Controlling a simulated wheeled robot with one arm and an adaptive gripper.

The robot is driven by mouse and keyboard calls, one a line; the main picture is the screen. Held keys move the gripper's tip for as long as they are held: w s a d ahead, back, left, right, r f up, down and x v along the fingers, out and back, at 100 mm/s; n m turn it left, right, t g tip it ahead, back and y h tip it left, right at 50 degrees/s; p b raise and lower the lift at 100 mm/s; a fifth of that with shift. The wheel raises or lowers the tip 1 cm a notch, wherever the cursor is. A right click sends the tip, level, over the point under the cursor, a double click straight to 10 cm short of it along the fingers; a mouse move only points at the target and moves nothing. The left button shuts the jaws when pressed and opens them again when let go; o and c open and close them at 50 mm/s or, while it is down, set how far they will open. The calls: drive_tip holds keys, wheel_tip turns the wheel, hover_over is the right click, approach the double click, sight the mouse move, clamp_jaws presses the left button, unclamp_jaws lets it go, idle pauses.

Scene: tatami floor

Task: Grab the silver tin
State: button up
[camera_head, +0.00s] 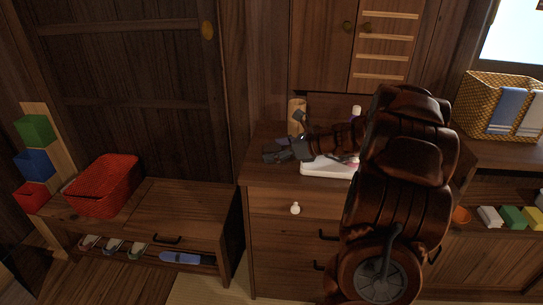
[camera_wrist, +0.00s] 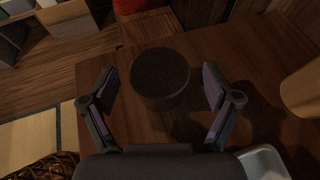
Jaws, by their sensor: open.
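A dark round tin (camera_wrist: 160,80), seen from above, stands on the wooden cabinet top in the wrist view. It looks dark grey in the dim light; I take it for the silver tin. My gripper (camera_wrist: 158,92) is open, with one finger on each side of the tin and a visible gap on both sides. In the head view my gripper (camera_head: 278,152) is low over the left part of the cabinet top (camera_head: 262,172), and I cannot make out the tin clearly there.
A tan cylinder (camera_head: 296,112) stands behind my gripper, at the right in the wrist view (camera_wrist: 303,90). A white tray (camera_head: 322,168) lies close to its right. A red basket (camera_head: 103,187) sits on the lower bench at left. My arm hides the cabinet's right part.

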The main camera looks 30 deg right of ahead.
drive_tip(key=c, duration=1.3)
drive_tip(key=shift+o, duration=0.2)
drive_tip(key=shift+r, duration=0.1)
